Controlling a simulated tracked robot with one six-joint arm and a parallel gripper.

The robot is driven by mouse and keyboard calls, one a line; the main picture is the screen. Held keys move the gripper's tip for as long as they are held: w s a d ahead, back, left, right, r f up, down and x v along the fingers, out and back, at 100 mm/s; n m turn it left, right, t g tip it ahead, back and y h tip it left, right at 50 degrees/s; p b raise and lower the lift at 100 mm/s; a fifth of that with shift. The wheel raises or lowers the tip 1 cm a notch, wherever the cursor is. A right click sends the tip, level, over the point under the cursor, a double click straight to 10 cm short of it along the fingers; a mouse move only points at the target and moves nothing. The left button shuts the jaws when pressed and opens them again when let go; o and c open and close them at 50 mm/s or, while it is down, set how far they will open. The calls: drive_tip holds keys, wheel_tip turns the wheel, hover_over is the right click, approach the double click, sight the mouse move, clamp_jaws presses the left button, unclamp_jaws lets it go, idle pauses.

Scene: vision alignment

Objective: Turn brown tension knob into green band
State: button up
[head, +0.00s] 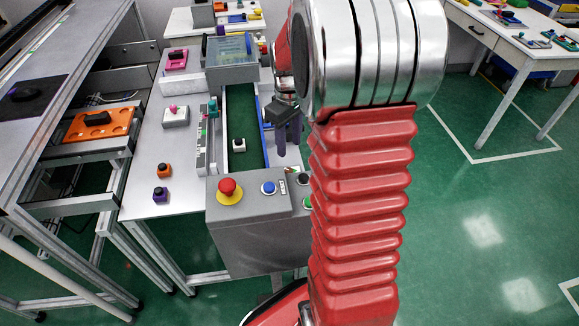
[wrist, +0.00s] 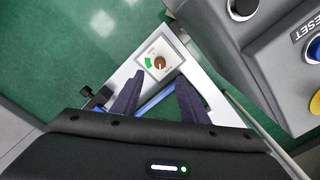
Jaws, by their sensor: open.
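The brown tension knob (wrist: 160,62) sits on a small white dial plate (wrist: 169,48) in the wrist view. A green band (wrist: 149,62) is printed on the plate to the left of the knob. Which way the knob points is too small to tell. My gripper (wrist: 160,76) is open, with its two dark purple fingers apart and nothing between them. The fingertips lie just below the knob in the picture, one to each side, apart from it. In the head view my gripper (head: 288,143) is beside the conveyor's right edge, and the knob cannot be made out there.
A grey control box (head: 258,225) with a red emergency button (head: 228,188) stands near the gripper. The green conveyor belt (head: 243,130) carries a small white-and-black block (head: 239,145). An orange block (head: 164,171) and a purple block (head: 160,194) sit on the left table.

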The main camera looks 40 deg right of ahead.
sight(290, 170)
wheel_tip(290, 170, down, 11)
idle(0.5)
drive_tip(key=shift+c, duration=0.5)
drive_tip(key=shift+d, duration=0.1)
clamp_jaws()
